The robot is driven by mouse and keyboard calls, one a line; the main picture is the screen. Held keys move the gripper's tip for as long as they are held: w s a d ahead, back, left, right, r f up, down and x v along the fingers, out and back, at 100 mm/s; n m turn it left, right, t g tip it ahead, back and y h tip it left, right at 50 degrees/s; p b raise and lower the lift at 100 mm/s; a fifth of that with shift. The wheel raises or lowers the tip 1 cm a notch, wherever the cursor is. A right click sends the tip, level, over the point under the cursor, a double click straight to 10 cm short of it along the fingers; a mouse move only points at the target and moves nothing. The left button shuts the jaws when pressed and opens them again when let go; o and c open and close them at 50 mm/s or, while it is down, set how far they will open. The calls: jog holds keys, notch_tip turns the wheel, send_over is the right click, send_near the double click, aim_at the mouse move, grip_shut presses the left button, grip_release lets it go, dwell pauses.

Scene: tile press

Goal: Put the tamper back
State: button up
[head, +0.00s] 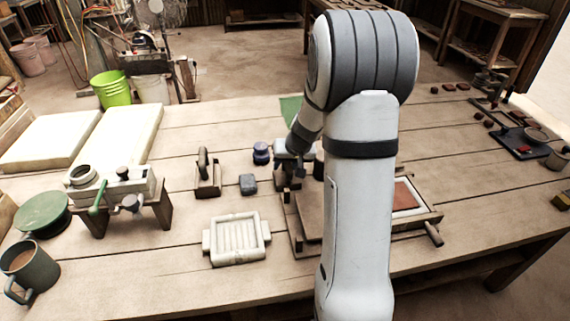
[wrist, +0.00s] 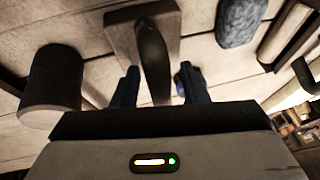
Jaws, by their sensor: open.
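The tamper (wrist: 152,50) shows in the wrist view as a brown flat block with a dark rounded handle. My gripper (wrist: 160,85) is open, one dark finger on each side of the handle, with a gap visible beside each finger. In the head view my gripper (head: 292,172) is low over the table, left of my forearm. The tamper is mostly hidden there by my gripper, so I cannot make it out clearly.
A dark cylinder (wrist: 50,90) stands close beside my gripper. On the other side lie a blue-grey block (head: 248,184) and a blue jar (head: 261,153). A wooden holder (head: 208,188), a pale ribbed tray (head: 237,239) and the wooden press (head: 413,205) are nearby.

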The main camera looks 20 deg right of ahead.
jog(key=shift+r, duration=0.1)
jog(key=shift+r, duration=0.25)
jog(key=p+v, duration=0.2)
jog(key=v, duration=0.9)
jog(key=s+a+r+n+g, duration=0.1)
jog(key=s+a, duration=0.3)
jog(key=s, duration=0.3)
jog(key=s+a+r+n+g, duration=0.1)
jog(key=s+a, duration=0.3)
jog(key=s, duration=0.3)
jog(key=s+a+r+h, duration=0.1)
jog(key=s+a, duration=0.4)
jog(key=s, duration=0.2)
jog(key=shift+s+n+g, duration=0.35)
jog(key=shift+n+g, duration=0.05)
jog(key=shift+r, duration=0.15)
notch_tip(320, 180, up, 9)
jog(key=p, duration=0.8)
jog(key=shift+s, duration=0.2)
jog(key=shift+d, duration=0.1)
